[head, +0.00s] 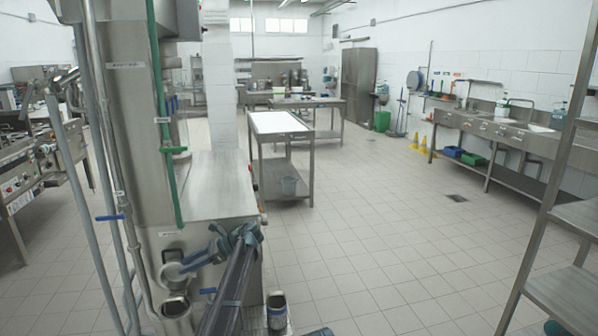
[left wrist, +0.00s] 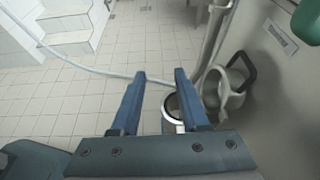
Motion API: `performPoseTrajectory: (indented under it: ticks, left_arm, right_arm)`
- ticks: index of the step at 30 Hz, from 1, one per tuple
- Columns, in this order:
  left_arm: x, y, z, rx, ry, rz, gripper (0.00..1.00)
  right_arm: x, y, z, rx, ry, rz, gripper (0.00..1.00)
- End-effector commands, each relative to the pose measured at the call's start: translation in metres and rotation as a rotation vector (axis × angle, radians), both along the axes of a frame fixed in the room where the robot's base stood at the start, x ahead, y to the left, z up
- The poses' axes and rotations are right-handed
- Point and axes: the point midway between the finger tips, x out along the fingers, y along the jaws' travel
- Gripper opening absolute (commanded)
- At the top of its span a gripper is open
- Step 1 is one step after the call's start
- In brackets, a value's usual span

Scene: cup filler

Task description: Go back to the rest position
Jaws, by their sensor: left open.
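My left gripper (head: 200,250) is beside the front of the steel machine (head: 180,240), at the end of my dark arm. A metal cup with a dark inside (left wrist: 171,103) shows partly behind the right-hand finger. A round metal fitting with a dark handle (left wrist: 225,92) is on the machine to the right of that finger. My right gripper cannot be made out in either view.
Vertical pipes (head: 112,150) run along the machine's left side. A dark cylinder with a pale rim (head: 277,312) stands low at the machine's right. A steel shelf rack (head: 575,290) is at the right edge. The tiled floor between is clear. A white-topped table (head: 278,123) stands further back.

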Motion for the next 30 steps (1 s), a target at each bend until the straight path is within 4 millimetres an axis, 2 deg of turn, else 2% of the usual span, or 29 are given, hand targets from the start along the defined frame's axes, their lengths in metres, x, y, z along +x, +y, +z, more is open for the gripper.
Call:
performPoseTrajectory:
  ticks: [8, 13, 20, 23, 26, 30]
  left_arm:
    - [-0.028, -0.025, -0.006, -0.065, -0.100, 0.012, 0.45]
    - [-0.051, -0.047, -0.011, -0.125, -0.188, 0.032, 0.45]
    - [-0.105, -0.094, -0.021, -0.265, -0.363, 0.102, 0.45]
    - [-0.139, -0.123, -0.026, -0.351, -0.455, 0.159, 0.45]
    - [-0.186, -0.158, -0.028, -0.461, -0.560, 0.252, 0.45]
    - [-0.263, -0.213, -0.029, -0.632, -0.691, 0.448, 0.45]
  right_arm:
    - [0.000, 0.000, 0.011, 0.000, 0.000, 0.000, 0.00]
    - [0.000, 0.000, 0.019, 0.000, 0.000, 0.000, 0.00]
    - [0.000, 0.000, 0.038, 0.000, 0.000, 0.000, 0.00]
    - [0.000, 0.000, 0.049, 0.000, 0.000, 0.000, 0.00]
    - [0.000, 0.000, 0.064, 0.000, 0.000, 0.000, 0.00]
    - [0.000, 0.000, 0.086, 0.000, 0.000, -0.001, 0.00]
